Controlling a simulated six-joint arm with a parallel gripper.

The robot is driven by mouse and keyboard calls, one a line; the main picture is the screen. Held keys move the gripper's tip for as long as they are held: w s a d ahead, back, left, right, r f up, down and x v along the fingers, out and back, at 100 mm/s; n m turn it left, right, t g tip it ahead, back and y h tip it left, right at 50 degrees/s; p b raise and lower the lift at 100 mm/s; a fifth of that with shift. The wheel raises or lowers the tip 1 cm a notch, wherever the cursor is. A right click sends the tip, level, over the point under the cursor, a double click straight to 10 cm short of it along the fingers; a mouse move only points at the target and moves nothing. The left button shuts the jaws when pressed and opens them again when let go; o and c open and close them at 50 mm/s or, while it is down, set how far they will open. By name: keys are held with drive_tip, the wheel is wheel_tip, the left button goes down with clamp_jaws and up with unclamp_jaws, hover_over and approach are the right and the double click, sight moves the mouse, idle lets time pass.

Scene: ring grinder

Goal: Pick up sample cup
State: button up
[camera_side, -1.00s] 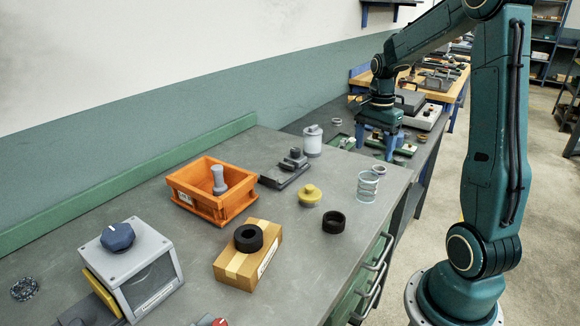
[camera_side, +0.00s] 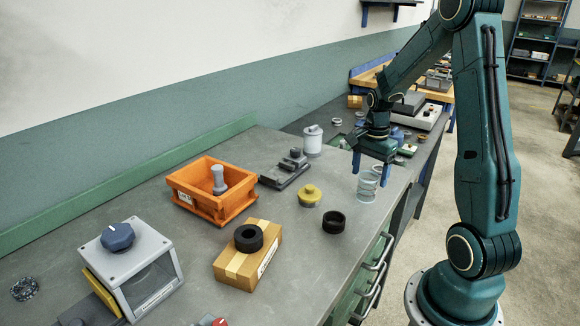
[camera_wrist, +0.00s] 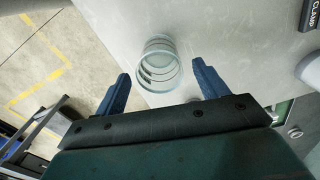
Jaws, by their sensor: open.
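A clear glass piece with several rings, which I take for the sample cup (camera_side: 367,189), stands upright near the right edge of the grey bench. My gripper (camera_side: 372,171) is open, pointing down just above it, and hides its top in the side view. In the wrist view the sample cup (camera_wrist: 159,66) lies between the two blue fingers of my gripper (camera_wrist: 161,80), with a gap on each side. I cannot tell whether the fingertips reach below its rim.
A black ring (camera_side: 333,222) and a yellow knobbed lid (camera_side: 309,196) stand left of the cup. An orange bin (camera_side: 187,200), a carton (camera_side: 236,266) with a black ring on it, a dark clamp (camera_side: 285,175) and a white canister (camera_side: 312,142) stand farther off.

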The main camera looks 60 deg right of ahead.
sight(368, 184)
drive_tip(key=shift+d+f, duration=0.1)
drive_tip(key=shift+f, duration=2.15)
drive_tip(key=shift+c, duration=0.4)
drive_tip(key=c, duration=1)
